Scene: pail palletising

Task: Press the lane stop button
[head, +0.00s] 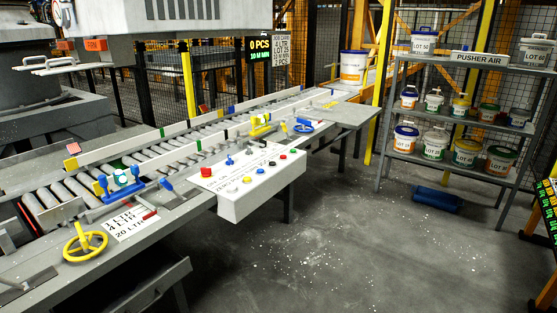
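A white control panel box (240,204) with a sloped top stands at the near side of the roller conveyor (85,185). Its top carries a red mushroom-like button (206,172), smaller red, yellow and black buttons, and blue levers. The labels are too small to read, so I cannot tell which one is the lane stop button. Neither of my grippers is in view.
A yellow handwheel (85,241) and blue clamps (121,186) sit along the conveyor. A white pail (353,67) stands at its far end. A shelf rack (455,107) with several pails is at the right. The floor (330,240) before the panel is clear apart from scattered specks.

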